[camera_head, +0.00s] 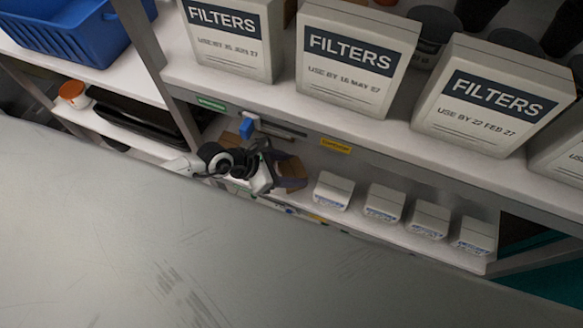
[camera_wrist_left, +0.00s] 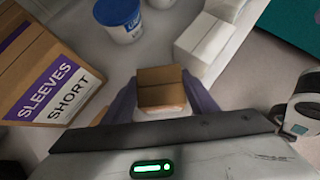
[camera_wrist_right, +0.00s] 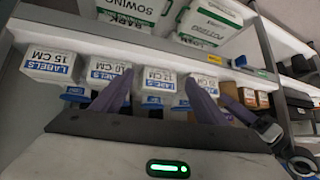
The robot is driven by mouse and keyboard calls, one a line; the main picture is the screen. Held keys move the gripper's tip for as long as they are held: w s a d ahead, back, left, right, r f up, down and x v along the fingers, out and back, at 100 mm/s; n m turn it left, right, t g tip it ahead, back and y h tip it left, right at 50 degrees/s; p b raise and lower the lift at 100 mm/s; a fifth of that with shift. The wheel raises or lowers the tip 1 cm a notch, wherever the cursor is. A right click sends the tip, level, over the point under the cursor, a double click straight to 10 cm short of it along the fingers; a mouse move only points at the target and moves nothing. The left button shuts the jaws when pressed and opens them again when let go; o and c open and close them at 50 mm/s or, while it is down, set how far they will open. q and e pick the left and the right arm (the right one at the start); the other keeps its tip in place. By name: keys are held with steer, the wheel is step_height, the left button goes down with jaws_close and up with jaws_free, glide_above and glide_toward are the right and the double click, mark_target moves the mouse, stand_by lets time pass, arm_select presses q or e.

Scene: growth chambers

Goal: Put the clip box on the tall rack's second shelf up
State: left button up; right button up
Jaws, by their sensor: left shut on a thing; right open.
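My left gripper (camera_head: 286,178) reaches in at the lower shelf of the rack in the head view. In the left wrist view its purple fingers (camera_wrist_left: 160,98) are shut on a small brown box with a pale lower face, taken as the clip box (camera_wrist_left: 161,78). A brown part of the box (camera_head: 293,168) shows beside the fingers in the head view. Its label cannot be read. The rack's shelf edge (camera_head: 400,163) carries a yellow tag. My right gripper (camera_wrist_right: 158,100) is open and empty in the right wrist view, facing label boxes; it is not seen in the head view.
Large FILTERS boxes (camera_head: 347,58) fill much of the shelf above. Several small white boxes (camera_head: 383,203) stand in a row on the lower shelf, right of my left gripper. A blue crate (camera_head: 65,30) is at the left. A SLEEVES box (camera_wrist_left: 48,82) stands near the left gripper.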

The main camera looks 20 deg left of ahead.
arm_select(q)
steer(key=o, duration=1.1)
steer(key=shift+a+r, duration=0.1)
steer(key=shift+r, duration=0.15)
steer(key=p+v, duration=0.3)
steer(key=v, duration=0.8)
steer(key=shift+s+a+r, duration=0.15)
steer(key=shift+s+r, duration=0.05)
steer(key=shift+r, duration=0.05)
arm_select(e)
steer(key=shift+s+d+r, duration=0.35)
steer(key=shift+d+r, duration=0.05)
steer(key=shift+r, duration=0.15)
